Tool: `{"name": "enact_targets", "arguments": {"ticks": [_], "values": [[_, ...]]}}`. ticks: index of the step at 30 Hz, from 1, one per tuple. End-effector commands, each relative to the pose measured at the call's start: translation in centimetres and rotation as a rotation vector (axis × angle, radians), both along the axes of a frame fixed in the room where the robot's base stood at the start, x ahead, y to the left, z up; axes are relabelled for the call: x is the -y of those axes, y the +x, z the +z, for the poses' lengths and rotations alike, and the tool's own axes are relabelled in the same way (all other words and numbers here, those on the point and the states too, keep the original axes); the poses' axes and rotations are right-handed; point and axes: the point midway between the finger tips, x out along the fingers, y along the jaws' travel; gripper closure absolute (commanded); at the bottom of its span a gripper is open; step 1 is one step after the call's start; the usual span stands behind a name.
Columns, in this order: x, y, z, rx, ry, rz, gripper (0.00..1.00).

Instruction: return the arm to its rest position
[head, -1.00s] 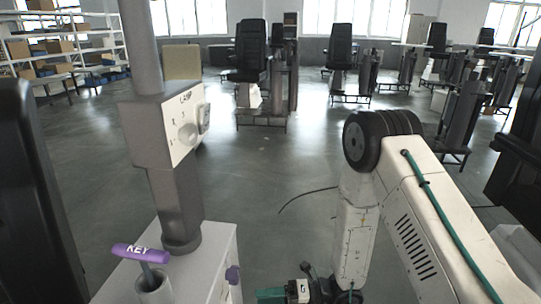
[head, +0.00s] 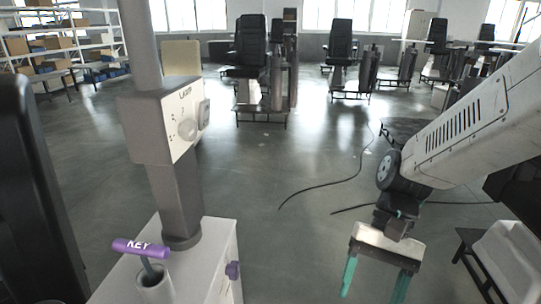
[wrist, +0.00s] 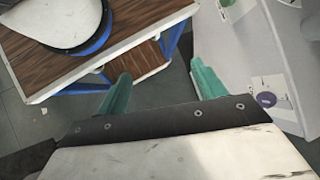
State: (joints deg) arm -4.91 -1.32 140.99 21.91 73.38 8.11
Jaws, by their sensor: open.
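My gripper (head: 376,284) hangs at the lower right of the head view, fingers pointing down. Its two green fingers are spread apart with nothing between them. My white arm comes in from the right edge above it. In the wrist view my gripper (wrist: 160,82) shows both green fingers apart, with floor and furniture beyond them and nothing held.
A white cabinet (head: 205,262) with a grey column, a lamp box (head: 165,125) and a purple key handle (head: 140,249) stands at left. Cables (head: 320,187) lie on the floor. A wood-topped table (wrist: 95,60) shows in the wrist view.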

Motion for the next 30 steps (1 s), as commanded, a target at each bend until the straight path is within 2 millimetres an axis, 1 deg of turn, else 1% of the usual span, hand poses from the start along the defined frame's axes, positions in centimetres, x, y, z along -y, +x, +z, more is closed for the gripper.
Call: {"name": "enact_targets", "arguments": {"ticks": [1, 6, 9, 12, 15, 21, 30], "values": [[1.2, -0.4, 1.1, 0.078, -0.017, 0.052, 0.31], [4.9, -1.5, 4.0, 0.299, -0.098, 0.208, 0.31], [6.8, -2.2, 5.8, 0.415, -0.157, 0.269, 0.31], [8.3, -3.0, 7.5, 0.518, -0.217, 0.292, 0.31], [9.1, -3.9, 9.0, 0.602, -0.257, 0.289, 0.31], [9.4, -4.7, 10.9, 0.704, -0.276, 0.260, 0.31], [9.5, -4.8, 11.2, 0.718, -0.279, 0.255, 0.31]]}}
